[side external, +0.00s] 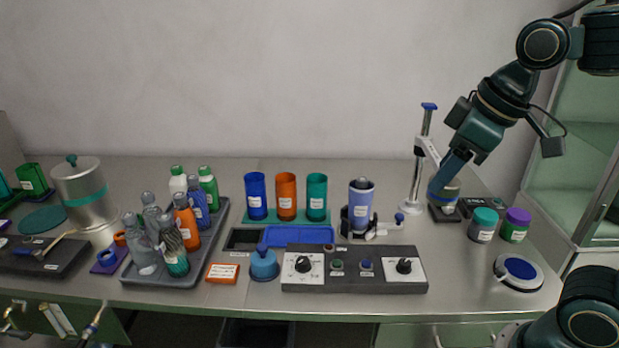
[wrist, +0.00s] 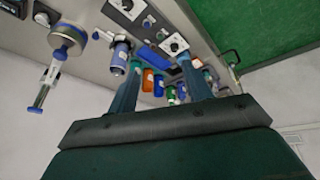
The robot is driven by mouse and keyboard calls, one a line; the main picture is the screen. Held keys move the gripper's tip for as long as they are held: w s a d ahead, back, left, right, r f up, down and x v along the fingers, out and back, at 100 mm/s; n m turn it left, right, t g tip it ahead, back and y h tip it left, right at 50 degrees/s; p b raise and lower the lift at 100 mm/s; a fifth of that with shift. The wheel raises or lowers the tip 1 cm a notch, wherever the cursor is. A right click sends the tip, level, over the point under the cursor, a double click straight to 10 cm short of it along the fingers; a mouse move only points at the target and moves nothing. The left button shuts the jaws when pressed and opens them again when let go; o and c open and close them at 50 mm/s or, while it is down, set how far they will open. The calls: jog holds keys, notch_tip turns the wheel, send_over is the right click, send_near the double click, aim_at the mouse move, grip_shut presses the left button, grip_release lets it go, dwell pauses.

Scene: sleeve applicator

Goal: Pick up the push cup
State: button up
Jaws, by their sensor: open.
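I take the push cup (side external: 264,264) to be the squat blue domed piece with a knob on top, standing at the front of the bench left of the control panel; no label settles this. It stands upright with nothing holding it. My gripper (side external: 443,184) is far to its right, pointing down and left beside the post stand. In the wrist view my gripper (wrist: 160,95) shows two separated fingers with nothing held between them. I cannot clearly pick out the cup in the wrist view.
A control panel (side external: 354,268) lies between the cup and my gripper. Behind stand a clamped bottle (side external: 361,207), a blue tray (side external: 298,235) and blue, orange and teal sleeves (side external: 286,195). An orange block (side external: 222,272) sits close left. The post stand (side external: 418,165) is tall.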

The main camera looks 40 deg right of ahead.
jog(key=w+a+r+n+g, duration=0.15)
jog(key=w+n, duration=0.25)
jog(key=w, duration=0.5)
jog(key=n+g, duration=0.3)
jog(key=n, duration=0.8)
send_over(262, 246)
notch_tip(262, 246, down, 18)
jog(key=shift+r, duration=0.1)
jog(key=shift+s+f, duration=0.1)
jog(key=shift+f, duration=4.2)
jog(key=shift+f, duration=2.6)
